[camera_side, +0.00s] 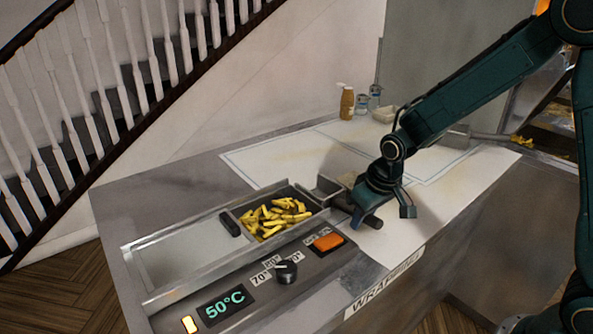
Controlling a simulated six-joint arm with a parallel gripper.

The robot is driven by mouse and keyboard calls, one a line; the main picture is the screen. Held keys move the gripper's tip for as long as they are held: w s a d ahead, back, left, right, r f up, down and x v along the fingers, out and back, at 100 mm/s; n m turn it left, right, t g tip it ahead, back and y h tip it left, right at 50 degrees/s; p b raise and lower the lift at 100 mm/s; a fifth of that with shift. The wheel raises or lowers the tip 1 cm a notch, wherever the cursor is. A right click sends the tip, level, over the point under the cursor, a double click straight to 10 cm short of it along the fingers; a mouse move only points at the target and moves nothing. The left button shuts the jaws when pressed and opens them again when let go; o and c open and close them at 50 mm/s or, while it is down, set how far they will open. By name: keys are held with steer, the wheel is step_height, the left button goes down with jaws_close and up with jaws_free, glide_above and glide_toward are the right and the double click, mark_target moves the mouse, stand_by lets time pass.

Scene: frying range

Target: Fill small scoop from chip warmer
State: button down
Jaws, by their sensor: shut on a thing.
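The chip warmer (131,262) is a long metal trough in the counter, with yellow chips (272,217) heaped in its right-hand compartment. Its left part looks empty. A small grey metal scoop (328,188) is at the right end of the warmer, beside the chips. My gripper (362,208) is shut on the scoop, with the dark handle end (373,221) sticking out below. The gripper hides part of the scoop and its grip. I cannot tell whether any chips are in the scoop.
A control panel with a knob (286,271), an orange switch (327,242) and a 50°C display (223,304) lies along the warmer's front. A sauce bottle (347,103) and jars stand at the back. Another metal scoop (456,136) lies at the right. The white worktop is mostly clear.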

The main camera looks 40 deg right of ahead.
steer(key=shift+r, duration=0.1)
steer(key=shift+r, duration=2.45)
